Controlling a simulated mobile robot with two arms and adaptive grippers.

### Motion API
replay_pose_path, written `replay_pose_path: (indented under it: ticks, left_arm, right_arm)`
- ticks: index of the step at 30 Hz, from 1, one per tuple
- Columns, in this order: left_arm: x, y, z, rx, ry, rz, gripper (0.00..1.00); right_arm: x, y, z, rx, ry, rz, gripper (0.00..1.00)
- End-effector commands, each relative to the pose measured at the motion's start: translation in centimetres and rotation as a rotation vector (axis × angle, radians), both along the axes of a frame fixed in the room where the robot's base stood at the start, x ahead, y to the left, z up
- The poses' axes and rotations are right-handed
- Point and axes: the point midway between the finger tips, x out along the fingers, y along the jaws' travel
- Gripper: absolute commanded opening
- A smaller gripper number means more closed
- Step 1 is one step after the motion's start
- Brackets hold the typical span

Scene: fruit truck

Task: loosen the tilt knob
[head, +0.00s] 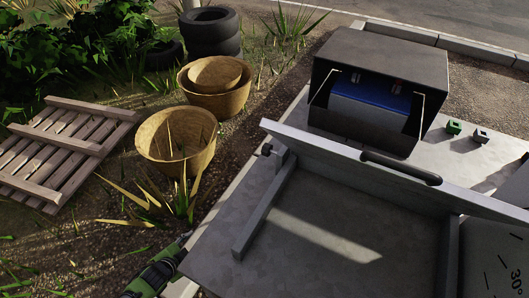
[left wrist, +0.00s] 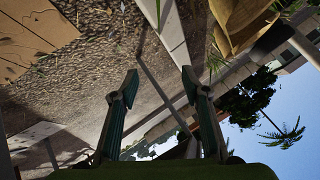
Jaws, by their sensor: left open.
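A small black knob (head: 267,149) sits on a bracket at the left end of the raised grey panel (head: 330,155) in the head view; I cannot tell for sure that it is the tilt knob. A grey plate with a degree scale marked 30° (head: 500,262) shows at the lower right. My left gripper (head: 184,242) is at the bottom, beside the left edge of the grey bed, well below and left of the black knob. In the left wrist view its two fingers (left wrist: 160,76) are spread with nothing between them. My right gripper is not in view.
A black handle (head: 400,167) is on the panel. Behind stands an open dark box (head: 385,55) with blue inside. Small green (head: 454,127) and grey (head: 481,135) blocks lie right of it. Baskets (head: 178,140), a pallet (head: 62,150) and tyres (head: 212,32) are on the ground at left.

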Motion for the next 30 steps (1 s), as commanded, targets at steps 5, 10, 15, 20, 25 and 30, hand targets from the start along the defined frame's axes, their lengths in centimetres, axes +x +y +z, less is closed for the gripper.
replay_pose_path:
  ticks: [5, 10, 15, 20, 25, 30]
  left_arm:
    - [11.1, -4.9, 17.5, 0.167, -0.416, -0.412, 0.43]
    - [10.9, -10.5, 28.8, 0.287, -0.68, -0.713, 0.43]
    - [8.5, -13.5, 33.7, 0.345, -0.806, -0.871, 0.43]
    - [8.0, -14.7, 35.1, 0.357, -0.841, -0.911, 0.43]
    - [9.6, -16.4, 35.0, 0.356, -0.843, -0.911, 0.43]
    - [12.2, -19.1, 34.5, 0.354, -0.843, -0.91, 0.43]
  right_arm:
    - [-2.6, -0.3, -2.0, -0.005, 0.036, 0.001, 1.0]
    - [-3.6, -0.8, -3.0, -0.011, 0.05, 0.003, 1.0]
    - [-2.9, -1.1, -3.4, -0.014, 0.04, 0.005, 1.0]
    - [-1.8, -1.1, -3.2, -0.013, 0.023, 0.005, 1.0]
    - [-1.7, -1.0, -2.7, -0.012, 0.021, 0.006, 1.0]
    - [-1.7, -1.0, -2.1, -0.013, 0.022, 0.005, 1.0]
